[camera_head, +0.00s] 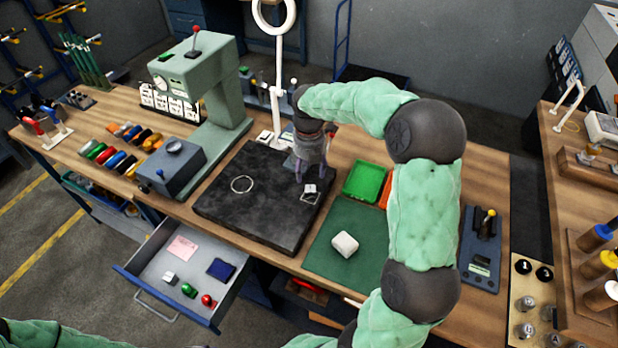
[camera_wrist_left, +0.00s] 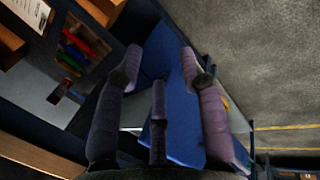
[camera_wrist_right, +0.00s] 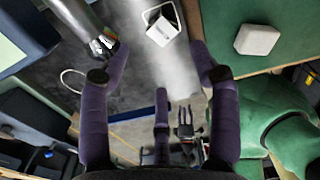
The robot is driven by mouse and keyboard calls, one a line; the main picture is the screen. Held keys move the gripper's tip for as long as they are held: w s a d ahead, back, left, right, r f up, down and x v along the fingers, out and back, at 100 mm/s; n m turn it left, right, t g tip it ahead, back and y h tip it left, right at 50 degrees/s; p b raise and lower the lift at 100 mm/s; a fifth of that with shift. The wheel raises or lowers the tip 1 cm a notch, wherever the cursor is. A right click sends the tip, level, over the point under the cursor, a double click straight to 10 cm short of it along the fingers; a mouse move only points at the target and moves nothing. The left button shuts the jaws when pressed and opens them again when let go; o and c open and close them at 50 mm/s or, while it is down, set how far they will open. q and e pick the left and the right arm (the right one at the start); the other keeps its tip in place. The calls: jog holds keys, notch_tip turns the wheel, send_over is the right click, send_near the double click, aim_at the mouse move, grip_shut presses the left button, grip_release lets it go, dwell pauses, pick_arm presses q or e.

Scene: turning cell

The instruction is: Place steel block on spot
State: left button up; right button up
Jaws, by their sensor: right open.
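A small pale steel block (camera_head: 310,188) sits on a white square outline (camera_head: 312,198) on the right part of the black slab (camera_head: 262,225). A white circle outline (camera_head: 242,184) lies on the slab's left part. In the right wrist view the block (camera_wrist_right: 160,29) is inside or overlapping the outline, apart from both fingers. My right gripper (camera_head: 311,174) is open, pointing down just above and behind the block, and empty. My left gripper (camera_wrist_left: 162,60) shows only in the left wrist view; its fingers are apart and empty, with blue surfaces beyond.
A green-grey press (camera_head: 215,85) and a white stand (camera_head: 278,90) rise behind the slab. A white rounded block (camera_head: 344,244) lies on a green mat (camera_head: 330,262), beside a green tray (camera_head: 364,181). An open drawer (camera_head: 150,262) juts out front left, holding small items.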

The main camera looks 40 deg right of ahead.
jog(key=shift+r, duration=1.65)
